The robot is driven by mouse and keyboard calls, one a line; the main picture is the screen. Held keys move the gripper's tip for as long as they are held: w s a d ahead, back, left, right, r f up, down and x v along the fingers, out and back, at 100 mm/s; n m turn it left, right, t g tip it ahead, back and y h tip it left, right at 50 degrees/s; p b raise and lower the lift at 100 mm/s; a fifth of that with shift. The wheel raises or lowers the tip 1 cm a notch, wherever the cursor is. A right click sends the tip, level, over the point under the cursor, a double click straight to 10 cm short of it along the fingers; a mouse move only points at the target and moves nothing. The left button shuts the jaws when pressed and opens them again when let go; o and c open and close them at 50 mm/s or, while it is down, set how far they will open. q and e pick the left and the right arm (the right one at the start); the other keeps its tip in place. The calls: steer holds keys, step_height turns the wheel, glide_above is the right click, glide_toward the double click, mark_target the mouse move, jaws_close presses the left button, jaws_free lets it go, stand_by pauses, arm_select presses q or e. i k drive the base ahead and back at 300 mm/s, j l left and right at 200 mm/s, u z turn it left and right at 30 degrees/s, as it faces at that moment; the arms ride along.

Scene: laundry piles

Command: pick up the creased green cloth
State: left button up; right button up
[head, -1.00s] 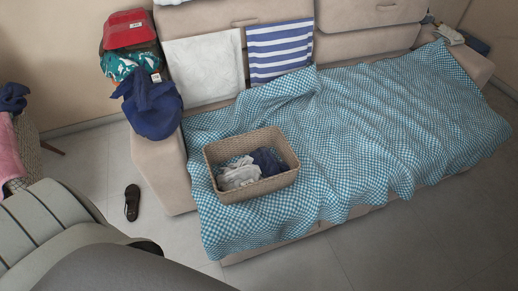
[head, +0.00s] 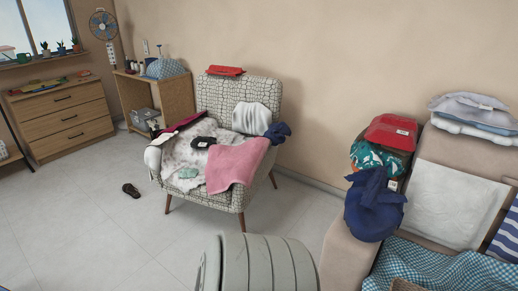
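A small pale green crumpled cloth (head: 188,173) lies on the seat of the patterned armchair (head: 234,200), on a white speckled cloth (head: 190,150). A pink towel (head: 236,164) lies to its right and a dark folded item (head: 203,142) lies behind it. A teal green patterned cloth (head: 370,157) is in the pile on the sofa arm at right. Neither of my grippers shows in the head view. Only a grey rounded part of my own body shows at the bottom middle.
The sofa (head: 345,255) stands at right with a navy garment (head: 373,205) over its arm. A wooden drawer chest (head: 62,118) and a desk (head: 165,97) stand along the back left. A dark shoe (head: 131,190) lies on the floor (head: 85,225), which is otherwise open left of the armchair.

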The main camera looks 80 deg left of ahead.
mark_target(186, 173)
steer(key=u, duration=3.3)
steer(key=i+j+z, duration=0.15)
steer(key=i, duration=0.35)
steer(key=i+j+z, duration=0.15)
steer(key=i+j, duration=0.25)
steer(key=i, duration=0.1)
